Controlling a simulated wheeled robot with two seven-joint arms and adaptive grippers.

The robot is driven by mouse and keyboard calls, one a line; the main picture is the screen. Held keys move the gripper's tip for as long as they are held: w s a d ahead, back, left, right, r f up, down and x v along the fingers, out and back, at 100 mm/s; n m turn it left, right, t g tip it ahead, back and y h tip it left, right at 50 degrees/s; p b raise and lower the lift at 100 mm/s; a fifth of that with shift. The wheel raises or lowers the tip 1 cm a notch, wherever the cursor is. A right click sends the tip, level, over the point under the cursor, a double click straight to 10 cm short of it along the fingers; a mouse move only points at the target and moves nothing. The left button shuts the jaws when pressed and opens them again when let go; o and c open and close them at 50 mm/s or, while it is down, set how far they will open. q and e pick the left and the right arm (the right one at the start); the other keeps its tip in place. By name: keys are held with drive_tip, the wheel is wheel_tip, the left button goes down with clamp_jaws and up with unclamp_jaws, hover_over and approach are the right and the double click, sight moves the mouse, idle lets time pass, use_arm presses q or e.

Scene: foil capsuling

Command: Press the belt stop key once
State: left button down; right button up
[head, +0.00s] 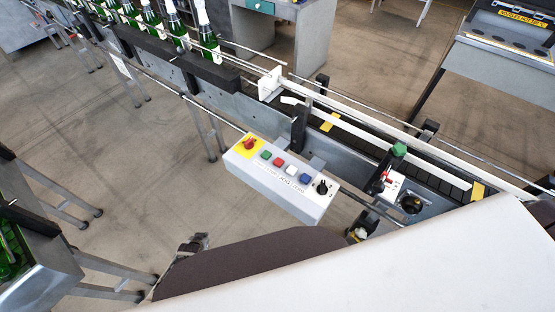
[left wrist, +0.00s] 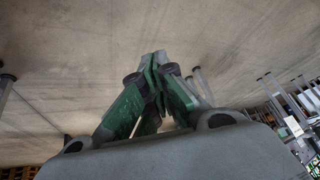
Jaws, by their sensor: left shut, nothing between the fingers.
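A white control box (head: 285,185) is fixed at the near side of the conveyor in the head view. On its top, from left to right, are a red mushroom button (head: 249,143) on a yellow plate, a green key (head: 266,154), a red key (head: 278,162), a white key (head: 291,169), a blue key (head: 305,178) and a black knob (head: 322,187). Their small labels are unreadable, so I cannot tell by text which is the belt stop key. In the left wrist view my left gripper (left wrist: 158,58) is shut and empty, with floor beyond it. My right gripper is not in view.
The conveyor (head: 350,135) runs diagonally behind the box, with green bottles (head: 176,28) at its upper left. A small unit with a green knob (head: 399,150) stands right of the box. The floor (head: 130,175) left of the box is clear.

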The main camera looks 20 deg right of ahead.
use_arm(q)
drive_tip(key=w+d+r+t+h+p, duration=0.1)
drive_tip(key=w+d+r, duration=0.2)
drive_tip(key=w+r, duration=0.5)
drive_tip(key=w+d+r+m+t, duration=0.1)
drive_tip(key=w+d+r, duration=0.3)
drive_tip(key=w+r, duration=0.4)
drive_tip(key=w+d+r+t+h+p, duration=0.1)
drive_tip(key=w+d+r+t, duration=0.15)
drive_tip(key=w+r, duration=0.6)
drive_tip(key=w+d+r+h, duration=0.2)
drive_tip(key=w+d+r, duration=0.2)
drive_tip(key=d+r, duration=0.4)
drive_tip(key=s+d+r+m+g+h+p, duration=0.1)
drive_tip(key=s+d+r+m+g+h, duration=0.15)
drive_tip(key=d+r, duration=1.05)
drive_tip(key=s+d+r+n+g, duration=0.1)
drive_tip(key=s+d, duration=0.3)
drive_tip(key=s, duration=0.4)
drive_tip(key=s+d+r+n+g+h, duration=0.1)
drive_tip(key=s+d+r+g, duration=0.2)
drive_tip(key=s, duration=0.5)
drive_tip(key=shift+d+r+g, duration=0.25)
drive_tip(key=shift+d+g, duration=0.2)
drive_tip(key=shift+g, duration=0.05)
drive_tip(key=shift+f, duration=0.2)
